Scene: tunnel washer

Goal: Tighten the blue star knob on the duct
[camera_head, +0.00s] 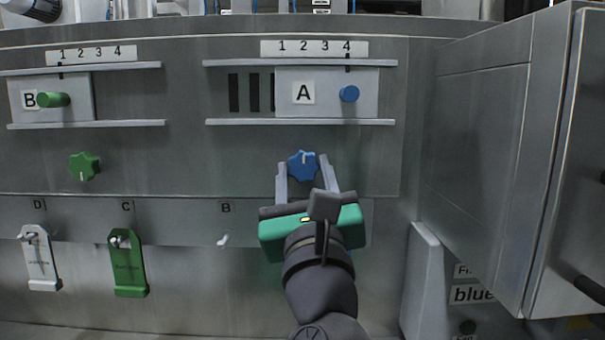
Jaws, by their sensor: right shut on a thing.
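The blue star knob (302,165) sits on the grey duct panel (235,165), below the slide plate marked A. A white line on its face points up. My right gripper (303,168) reaches up from below, with one finger on each side of the blue star knob, and is shut on it. The green palm of the gripper hides the panel just below. My left gripper is not in view.
Slide plate A (325,95) has a blue peg (349,94) and stands near 4 on its scale. Slide plate B (75,108) has a green peg. A green star knob (84,166) is at left. White and green tags hang on lower hooks. A grey cabinet (480,130) juts out at right.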

